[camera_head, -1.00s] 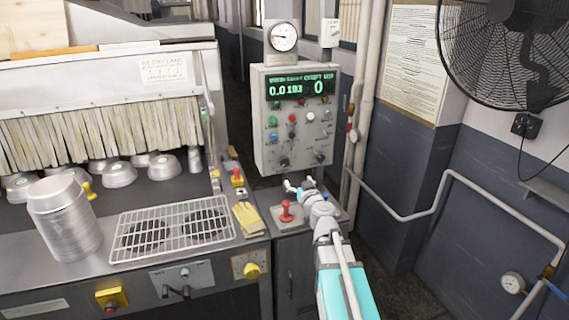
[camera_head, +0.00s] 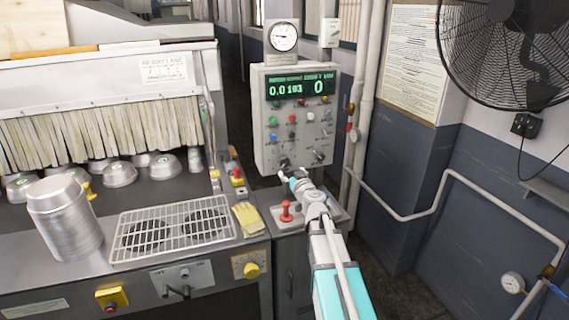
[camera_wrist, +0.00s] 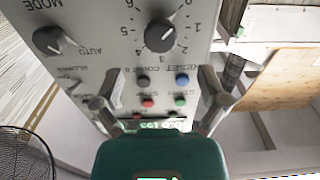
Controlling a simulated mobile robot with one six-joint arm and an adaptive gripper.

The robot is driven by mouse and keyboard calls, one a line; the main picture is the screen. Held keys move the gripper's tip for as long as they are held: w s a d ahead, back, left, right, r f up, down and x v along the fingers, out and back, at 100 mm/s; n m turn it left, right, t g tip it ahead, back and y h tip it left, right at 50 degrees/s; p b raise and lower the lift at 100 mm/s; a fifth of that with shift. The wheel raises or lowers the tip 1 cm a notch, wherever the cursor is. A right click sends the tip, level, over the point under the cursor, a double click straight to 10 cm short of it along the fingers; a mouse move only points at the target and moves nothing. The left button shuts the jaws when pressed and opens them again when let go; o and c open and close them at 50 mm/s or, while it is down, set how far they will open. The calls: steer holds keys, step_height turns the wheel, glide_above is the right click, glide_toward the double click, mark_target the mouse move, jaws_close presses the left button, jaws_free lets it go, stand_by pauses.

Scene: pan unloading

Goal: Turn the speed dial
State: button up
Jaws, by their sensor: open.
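The speed dial (camera_wrist: 160,36) is a dark round knob with a white mark, ringed by numbers, upside down in the wrist view. In the head view this dial (camera_head: 284,162) is the lower left knob on the grey control panel (camera_head: 264,135). My gripper (camera_wrist: 160,72) is open and empty, its fingers spread wide apart. The dial lies ahead of the fingertips, roughly centred between them, and neither finger visibly touches it. In the head view my gripper (camera_head: 286,176) is just below the dial, close to the panel.
A MODE knob (camera_wrist: 47,40) sits beside the dial. Several coloured buttons, including a red one (camera_wrist: 148,103), lie between the fingers in the wrist view. A fan (camera_head: 510,45) hangs at the right.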

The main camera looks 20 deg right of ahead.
mark_target(286, 163)
steer(key=w, duration=0.7)
steer(key=shift+w, duration=0.35)
steer(key=shift+c, duration=0.3)
steer(key=c, duration=1.1)
